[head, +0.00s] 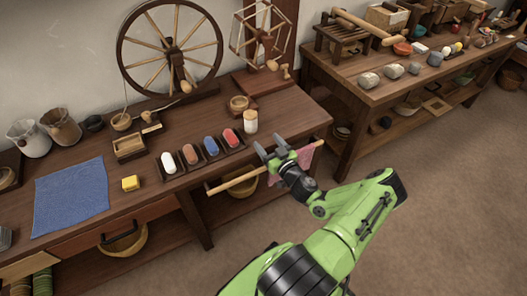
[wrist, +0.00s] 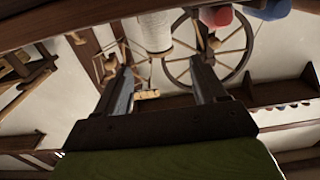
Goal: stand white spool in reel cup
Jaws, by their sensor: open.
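The white spool (head: 250,122) stands upright near the front edge of the left bench, right of the tray of coloured spools. It also shows in the wrist view (wrist: 155,32), which looks upside down, beyond the fingers and roughly between them. My gripper (head: 268,148) is open and empty, in front of the bench edge and short of the spool. Its two fingers are spread in the wrist view (wrist: 160,68). A small round wooden cup (head: 239,103), likely the reel cup, sits on the bench just behind the spool, near the yarn reel.
A dark tray (head: 204,166) holds white, red and blue spools and another. The yarn reel (head: 262,32) and spinning wheel (head: 172,48) stand at the back. A wooden rail (head: 238,181) with a pink cloth (head: 304,157) runs along the bench front.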

